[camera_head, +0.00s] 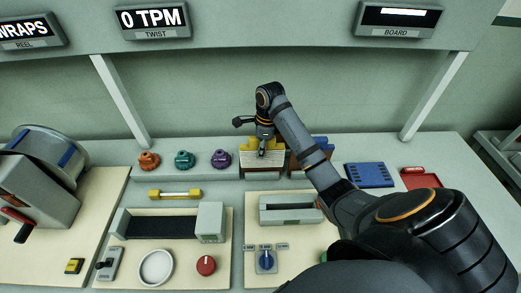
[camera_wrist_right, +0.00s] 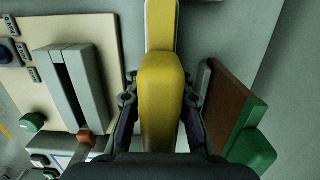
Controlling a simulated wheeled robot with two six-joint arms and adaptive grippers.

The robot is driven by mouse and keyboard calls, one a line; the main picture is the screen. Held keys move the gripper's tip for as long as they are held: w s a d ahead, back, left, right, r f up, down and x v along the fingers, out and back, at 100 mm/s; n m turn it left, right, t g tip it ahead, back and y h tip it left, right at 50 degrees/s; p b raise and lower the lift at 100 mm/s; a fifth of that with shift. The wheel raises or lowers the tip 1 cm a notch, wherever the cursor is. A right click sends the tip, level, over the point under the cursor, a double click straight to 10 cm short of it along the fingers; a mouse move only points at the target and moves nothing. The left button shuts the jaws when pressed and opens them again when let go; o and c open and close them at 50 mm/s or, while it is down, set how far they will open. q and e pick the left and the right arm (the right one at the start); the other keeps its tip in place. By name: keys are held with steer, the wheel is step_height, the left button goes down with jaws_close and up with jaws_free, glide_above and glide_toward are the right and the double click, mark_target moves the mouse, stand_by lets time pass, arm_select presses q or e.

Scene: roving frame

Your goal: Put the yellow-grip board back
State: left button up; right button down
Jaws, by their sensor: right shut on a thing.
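My right gripper (camera_head: 262,149) is shut on the yellow grip of a board (camera_head: 249,160) behind the work panels. In the right wrist view the yellow grip (camera_wrist_right: 162,105) lies between the two fingers (camera_wrist_right: 160,115). Most of the board is hidden there under the grip and gripper. I cannot tell whether its lower edge is seated or held just above its place. A brown board with a green grip (camera_wrist_right: 228,100) stands to the right in the wrist view, apart from the yellow grip. My left gripper is not in view.
A blue-gripped board (camera_head: 320,142) stands just right of the gripper, partly behind my arm. A grey slotted fixture (camera_head: 287,209) is in front. Orange, teal and purple knobbed pieces (camera_head: 185,160) stand left. A blue tray (camera_head: 369,175) and red tray (camera_head: 421,181) lie right.

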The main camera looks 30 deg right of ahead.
steer(key=shift+f, duration=0.55)
steer(key=c, duration=1.1)
jaws_free()
